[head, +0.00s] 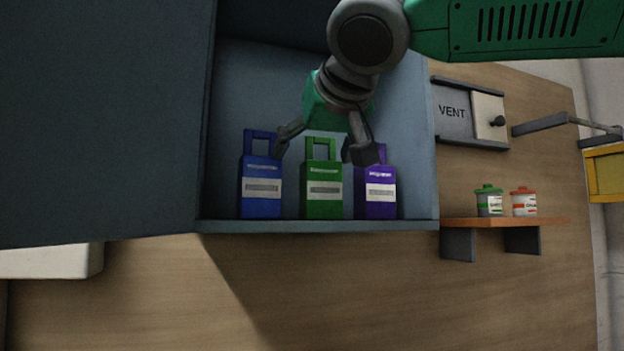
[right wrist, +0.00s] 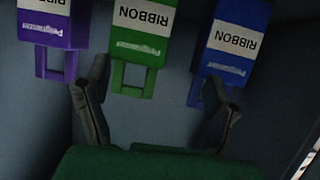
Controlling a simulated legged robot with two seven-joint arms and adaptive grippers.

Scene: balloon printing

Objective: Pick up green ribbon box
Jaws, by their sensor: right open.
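The green ribbon box (head: 323,190) stands upright in the cabinet, between the blue and purple boxes, with its loop handle on top. My right gripper (head: 322,152) is open above it, with one finger toward the blue box and one in front of the purple box's top. In the right wrist view the green ribbon box (right wrist: 143,38) appears upside down, its handle between and beyond the fingers of the open gripper (right wrist: 160,95). My left gripper is not in view.
A blue ribbon box (head: 261,187) and a purple ribbon box (head: 377,190) stand close on either side. The cabinet (head: 320,226) has its door (head: 100,120) open at left. A vent panel (head: 453,112) and an orange shelf (head: 510,222) with two small jars are at right.

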